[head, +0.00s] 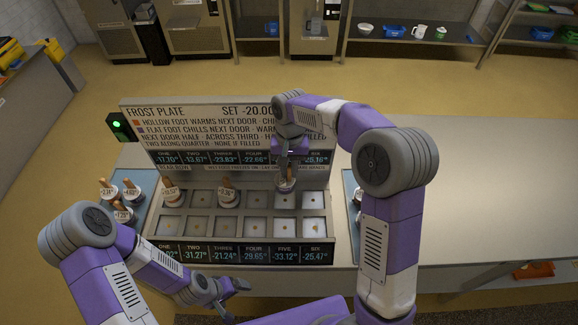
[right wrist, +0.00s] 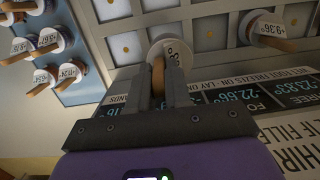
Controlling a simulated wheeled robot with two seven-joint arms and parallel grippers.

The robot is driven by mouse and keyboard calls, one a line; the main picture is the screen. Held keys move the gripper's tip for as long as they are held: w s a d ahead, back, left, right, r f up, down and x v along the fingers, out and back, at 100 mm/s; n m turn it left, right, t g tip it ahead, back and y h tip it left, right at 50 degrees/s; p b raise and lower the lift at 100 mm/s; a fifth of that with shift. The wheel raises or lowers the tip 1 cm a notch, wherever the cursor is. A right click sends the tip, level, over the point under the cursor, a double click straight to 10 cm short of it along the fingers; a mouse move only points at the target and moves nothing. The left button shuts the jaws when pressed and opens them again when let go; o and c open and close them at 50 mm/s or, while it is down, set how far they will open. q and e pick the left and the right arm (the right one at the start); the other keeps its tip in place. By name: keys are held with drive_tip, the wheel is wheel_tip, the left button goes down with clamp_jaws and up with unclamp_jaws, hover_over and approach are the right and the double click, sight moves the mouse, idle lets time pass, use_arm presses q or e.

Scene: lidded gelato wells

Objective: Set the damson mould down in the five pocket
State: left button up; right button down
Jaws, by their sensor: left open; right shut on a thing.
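My right gripper (head: 287,168) is shut on the wooden handle of a white round mould (head: 286,185); the right wrist view shows this mould too (right wrist: 163,49). The mould is at the back-row pocket in the FIVE column of the frost plate (head: 242,243). I cannot tell whether it rests on the pocket floor or hangs just above it. Its label is partly hidden and I cannot read a flavour. The front FIVE pocket (head: 284,227) is empty. My left gripper (head: 236,288) is open and empty, low in front of the plate.
Moulds stand in the back ONE (head: 170,195) and back THREE (head: 227,196) pockets. Several moulds stand on a blue mat (head: 140,181) at left. More stand on the right-hand mat (right wrist: 88,85), mostly hidden by my arm in the head view. Bare counter (head: 460,210) lies right.

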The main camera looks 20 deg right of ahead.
sight(289, 181)
wheel_tip(289, 181, down, 6)
drive_tip(key=b, duration=0.4)
drive_tip(key=shift+f, duration=0.15)
use_arm(q)
wheel_tip(289, 181, down, 6)
drive_tip(key=b, duration=0.1)
use_arm(e)
drive_tip(key=shift+f, duration=0.65)
drive_tip(key=shift+f, duration=0.2)
drive_tip(key=c, duration=1)
unclamp_jaws()
drive_tip(key=shift+r, duration=0.1)
wheel_tip(289, 181, up, 7)
drive_tip(key=p, duration=0.6)
drive_tip(key=shift+r, duration=0.2)
use_arm(q)
wheel_tip(289, 181, up, 6)
drive_tip(key=shift+r, duration=0.1)
